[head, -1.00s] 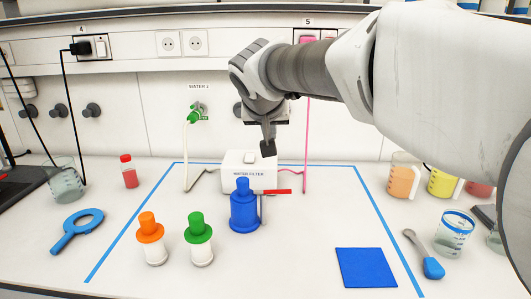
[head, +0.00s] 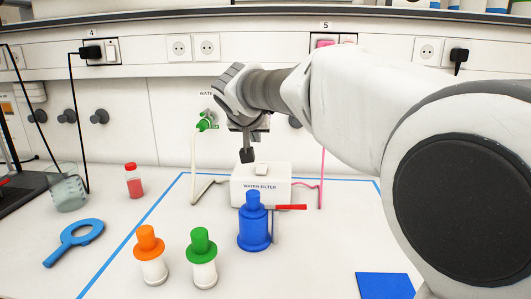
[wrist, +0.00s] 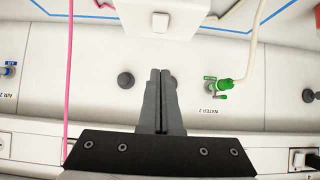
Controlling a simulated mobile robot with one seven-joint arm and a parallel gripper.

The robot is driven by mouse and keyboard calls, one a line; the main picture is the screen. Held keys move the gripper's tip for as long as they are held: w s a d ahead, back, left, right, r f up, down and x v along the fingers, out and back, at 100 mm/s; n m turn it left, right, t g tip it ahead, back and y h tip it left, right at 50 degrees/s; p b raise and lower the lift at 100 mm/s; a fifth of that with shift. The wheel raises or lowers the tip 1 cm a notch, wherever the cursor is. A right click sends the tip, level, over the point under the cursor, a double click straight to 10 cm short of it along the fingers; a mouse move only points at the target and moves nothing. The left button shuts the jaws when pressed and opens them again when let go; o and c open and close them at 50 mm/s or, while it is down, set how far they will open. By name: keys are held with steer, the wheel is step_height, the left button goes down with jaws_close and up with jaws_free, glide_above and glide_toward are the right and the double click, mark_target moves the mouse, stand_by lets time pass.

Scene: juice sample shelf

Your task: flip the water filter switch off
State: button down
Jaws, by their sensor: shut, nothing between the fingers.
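The water filter (head: 246,190) is a white box with a "WATER FILTER" label, standing on the bench behind the blue bottle. Its pale rocker switch (head: 262,169) is on top; I cannot tell which way it is set. My gripper (head: 247,156) is shut and empty, pointing down near the box's back left edge, to the left of the switch. In the wrist view the closed fingertips (wrist: 160,72) are apart from the switch (wrist: 160,22) in the picture, with the box (wrist: 140,12) at the top edge.
Orange-capped (head: 150,265) and green-capped (head: 203,262) bottles stand at front left. A pink hose (head: 321,180) and a pale hose (head: 193,165) run beside the box. A green tap (head: 205,121) is behind.

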glide_above(260, 166)
steer(key=s, duration=0.2)
step_height(260, 166, down, 6)
steer(key=shift+s+f+b, duration=0.1)
steer(key=shift+s+b, duration=0.05)
steer(key=shift+b, duration=0.3)
step_height(260, 166, down, 2)
steer(key=shift+f+b, duration=0.2)
steer(key=shift+b, duration=0.3)
steer(key=shift+w+f, duration=0.2)
steer(key=shift+f, duration=0.4)
steer(key=p, duration=0.2)
steer(key=shift+w+r+g+p, duration=0.15)
steer(key=shift+g+p, duration=0.25)
steer(key=shift+f, duration=0.35)
steer(key=shift+w, duration=0.15)
steer(key=shift+w+r+p, duration=0.2)
steer(key=shift+w+p, duration=0.2)
steer(key=shift+w, duration=0.2)
